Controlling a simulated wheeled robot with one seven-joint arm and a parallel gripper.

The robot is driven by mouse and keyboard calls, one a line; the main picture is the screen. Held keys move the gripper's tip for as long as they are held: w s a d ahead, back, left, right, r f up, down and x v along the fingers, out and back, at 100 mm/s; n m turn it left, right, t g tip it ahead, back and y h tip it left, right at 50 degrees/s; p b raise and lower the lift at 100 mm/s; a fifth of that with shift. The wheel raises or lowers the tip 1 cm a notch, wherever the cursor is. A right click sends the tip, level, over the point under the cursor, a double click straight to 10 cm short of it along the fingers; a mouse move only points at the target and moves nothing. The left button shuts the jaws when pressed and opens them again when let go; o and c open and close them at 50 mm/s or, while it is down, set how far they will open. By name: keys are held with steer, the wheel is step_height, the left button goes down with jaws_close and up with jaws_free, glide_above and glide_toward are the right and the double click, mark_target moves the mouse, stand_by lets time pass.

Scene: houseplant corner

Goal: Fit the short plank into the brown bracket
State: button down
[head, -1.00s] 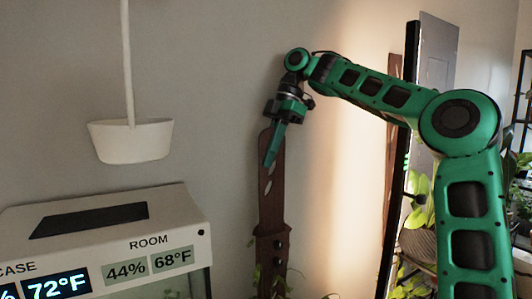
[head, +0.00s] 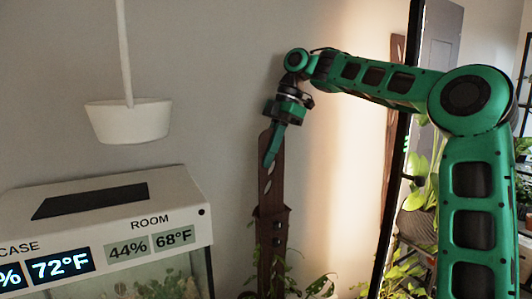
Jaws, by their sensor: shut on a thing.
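The plank's lower end meets the bracket in this view. I cannot tell how deep the plank sits in it. The bracket's lower part is partly behind leaves.
A white hanging pot (head: 128,121) is at the upper left. A white-topped glass case (head: 120,215) with displays stands at the lower left. Green plants (head: 290,285) grow below the bracket. A dark upright panel edge (head: 400,170) and more foliage stand to the right.

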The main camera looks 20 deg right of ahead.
steer(key=shift+f, duration=1.3)
steer(key=c, duration=1.8)
jaws_free()
steer(key=shift+c, duration=0.2)
steer(key=v, duration=1)
steer(key=shift+d+r, duration=0.1)
steer(key=shift+r, duration=0.25)
